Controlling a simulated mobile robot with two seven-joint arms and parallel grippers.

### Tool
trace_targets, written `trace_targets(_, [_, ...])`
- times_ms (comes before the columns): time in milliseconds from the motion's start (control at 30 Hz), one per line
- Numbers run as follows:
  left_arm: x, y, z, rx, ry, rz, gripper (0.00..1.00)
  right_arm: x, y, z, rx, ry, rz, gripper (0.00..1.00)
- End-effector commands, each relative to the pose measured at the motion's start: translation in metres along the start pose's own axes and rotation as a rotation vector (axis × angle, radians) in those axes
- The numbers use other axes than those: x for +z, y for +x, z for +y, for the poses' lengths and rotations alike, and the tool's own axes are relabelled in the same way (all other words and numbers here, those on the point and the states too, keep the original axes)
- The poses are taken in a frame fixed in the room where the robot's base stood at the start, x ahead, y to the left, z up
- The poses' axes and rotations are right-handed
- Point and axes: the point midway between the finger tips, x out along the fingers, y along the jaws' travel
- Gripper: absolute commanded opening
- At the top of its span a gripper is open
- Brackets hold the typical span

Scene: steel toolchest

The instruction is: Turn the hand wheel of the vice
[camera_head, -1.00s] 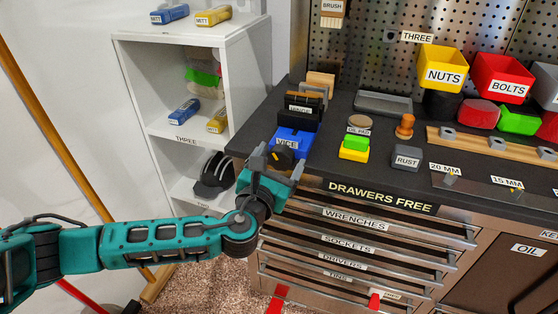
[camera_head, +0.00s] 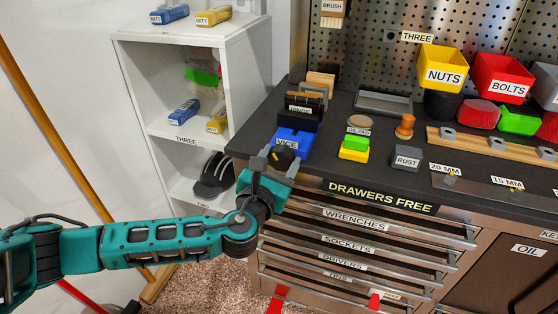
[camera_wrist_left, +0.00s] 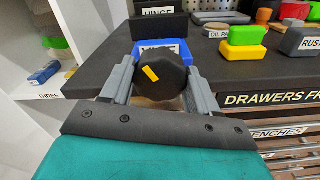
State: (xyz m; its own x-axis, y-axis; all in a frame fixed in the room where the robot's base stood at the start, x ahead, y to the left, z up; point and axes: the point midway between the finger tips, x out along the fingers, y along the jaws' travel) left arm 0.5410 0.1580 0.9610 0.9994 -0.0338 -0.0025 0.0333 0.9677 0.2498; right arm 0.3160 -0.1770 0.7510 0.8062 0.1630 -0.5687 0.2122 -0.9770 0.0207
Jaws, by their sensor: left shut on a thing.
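The blue vice (camera_head: 296,140) stands at the left front of the dark bench top. It also shows behind the wheel in the left wrist view (camera_wrist_left: 178,46). Its black hand wheel (camera_head: 281,157) faces the front and carries a yellow mark; in the left wrist view the wheel (camera_wrist_left: 166,78) fills the space between the fingers, with the mark slanted. My left gripper (camera_head: 272,163) reaches up from the lower left and is shut on the wheel, one finger on each side (camera_wrist_left: 157,84). The wheel hides part of the vice. My right gripper is not in view.
A black block labelled HINGE (camera_head: 301,108) stands behind the vice. Green and yellow blocks (camera_head: 354,148) and a grey RUST block (camera_head: 406,158) lie to the right. A white shelf unit (camera_head: 186,140) stands close on the left. Drawer handles (camera_head: 400,230) run below the bench edge.

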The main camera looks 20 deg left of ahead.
Motion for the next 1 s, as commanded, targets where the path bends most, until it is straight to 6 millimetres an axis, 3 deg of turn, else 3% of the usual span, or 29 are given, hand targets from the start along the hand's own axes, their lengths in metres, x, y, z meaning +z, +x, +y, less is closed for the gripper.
trace_targets(667, [0.0032, 0.0006, 0.0009, 0.003, -0.120, -0.007, 0.29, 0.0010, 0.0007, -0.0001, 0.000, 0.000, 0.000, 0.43])
trace_targets(1000, [0.0033, 0.0005, 0.0015, 0.002, -0.394, -0.009, 0.29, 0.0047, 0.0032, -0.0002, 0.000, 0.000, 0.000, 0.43])
